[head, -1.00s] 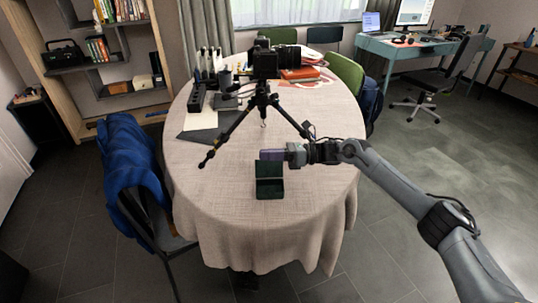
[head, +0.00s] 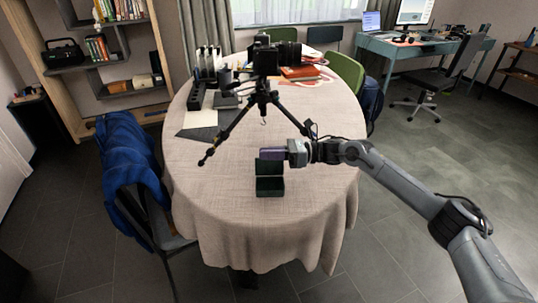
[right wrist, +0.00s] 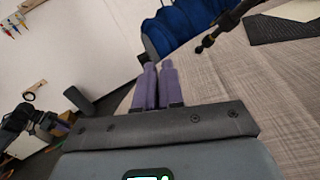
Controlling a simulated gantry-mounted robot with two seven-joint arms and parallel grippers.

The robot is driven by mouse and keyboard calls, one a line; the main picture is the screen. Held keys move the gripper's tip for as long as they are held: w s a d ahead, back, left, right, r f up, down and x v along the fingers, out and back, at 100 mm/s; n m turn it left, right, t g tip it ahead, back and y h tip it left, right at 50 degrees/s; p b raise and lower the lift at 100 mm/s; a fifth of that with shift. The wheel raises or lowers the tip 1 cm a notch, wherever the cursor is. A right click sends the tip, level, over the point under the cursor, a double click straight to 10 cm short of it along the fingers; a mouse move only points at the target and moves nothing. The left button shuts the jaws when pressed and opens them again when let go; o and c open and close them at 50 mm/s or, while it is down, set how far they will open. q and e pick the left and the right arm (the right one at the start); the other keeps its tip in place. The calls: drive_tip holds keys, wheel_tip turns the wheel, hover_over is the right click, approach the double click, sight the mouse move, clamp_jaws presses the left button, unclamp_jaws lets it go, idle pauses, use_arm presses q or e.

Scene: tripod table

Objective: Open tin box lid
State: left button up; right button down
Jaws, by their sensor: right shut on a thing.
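The small dark green tin box (head: 270,187) stands on the cloth of the round table, near its front. Its lid (head: 270,168) is raised at the back, so the box is open. My right gripper (head: 272,154) reaches in from the right, its purple fingers shut on the top of the raised lid. In the right wrist view the gripper's fingers (right wrist: 152,85) are close together, with a narrow gap; the box and lid do not show there.
A black tripod (head: 262,98) with a camera stands just behind the box, its legs spread close to my right gripper. A dark sheet (head: 200,134) lies at left. A blue jacket (head: 130,165) hangs on a chair. The cloth in front of the box is clear.

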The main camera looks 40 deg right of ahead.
drive_tip(key=shift+s, duration=0.15)
drive_tip(key=shift+a, duration=0.1)
drive_tip(key=c, duration=1.3)
unclamp_jaws()
drive_tip(key=p+v, duration=0.3)
drive_tip(key=v, duration=0.8)
